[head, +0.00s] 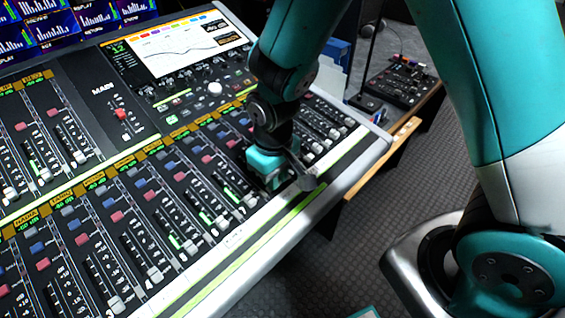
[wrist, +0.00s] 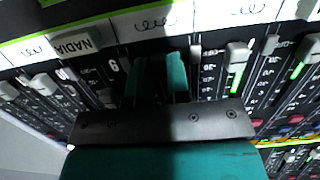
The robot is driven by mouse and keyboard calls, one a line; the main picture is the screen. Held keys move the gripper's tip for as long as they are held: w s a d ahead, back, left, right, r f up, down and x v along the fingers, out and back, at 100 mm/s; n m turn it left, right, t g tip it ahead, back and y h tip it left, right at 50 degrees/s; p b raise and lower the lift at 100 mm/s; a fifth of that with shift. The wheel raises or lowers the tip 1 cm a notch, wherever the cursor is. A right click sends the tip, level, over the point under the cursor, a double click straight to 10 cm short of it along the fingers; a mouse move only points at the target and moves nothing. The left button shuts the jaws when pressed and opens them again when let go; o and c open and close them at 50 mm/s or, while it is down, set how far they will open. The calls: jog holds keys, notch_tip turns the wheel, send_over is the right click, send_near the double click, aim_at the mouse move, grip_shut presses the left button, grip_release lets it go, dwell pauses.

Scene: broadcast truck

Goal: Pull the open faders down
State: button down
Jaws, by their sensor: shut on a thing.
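The mixing console (head: 262,222) carries rows of faders with pale caps. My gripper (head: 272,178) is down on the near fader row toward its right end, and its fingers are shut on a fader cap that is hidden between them. In the wrist view the two teal fingers (wrist: 162,75) point at the console's labelled edge. To their right, a fader cap (wrist: 237,52) with a lit green strip stands near that edge, and another green-lit fader cap (wrist: 308,47) stands farther right. To the left, unlit fader caps (wrist: 41,83) sit near the edge. Green-lit faders (head: 222,220) also show left of my gripper.
A console screen (head: 175,45) and knobs lie behind the faders. A small control box (head: 400,82) stands on a side desk at the right. Dark floor is clear in front of the console.

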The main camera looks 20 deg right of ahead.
jog(key=shift+s+d, duration=0.15)
jog(key=shift+d, duration=0.05)
jog(key=c, duration=1.1)
grip_release()
notch_tip(320, 180, up, 17)
jog(key=shift+a+r+p, duration=0.1)
jog(key=shift+r+p, duration=0.1)
jog(key=shift+p, duration=0.45)
jog(key=s+r+n+y, duration=0.1)
jog(key=s+r, duration=0.1)
jog(key=s, duration=0.3)
jog(key=s+r+y+p, duration=0.1)
jog(key=s+r, duration=0.1)
jog(key=s, duration=0.3)
jog(key=s+r+n+y+p, duration=0.1)
jog(key=s+r+y, duration=0.1)
jog(key=s, duration=0.3)
jog(key=shift+a+r+n, duration=0.25)
jog(key=shift+r+n, duration=0.05)
jog(key=shift+r, duration=0.3)
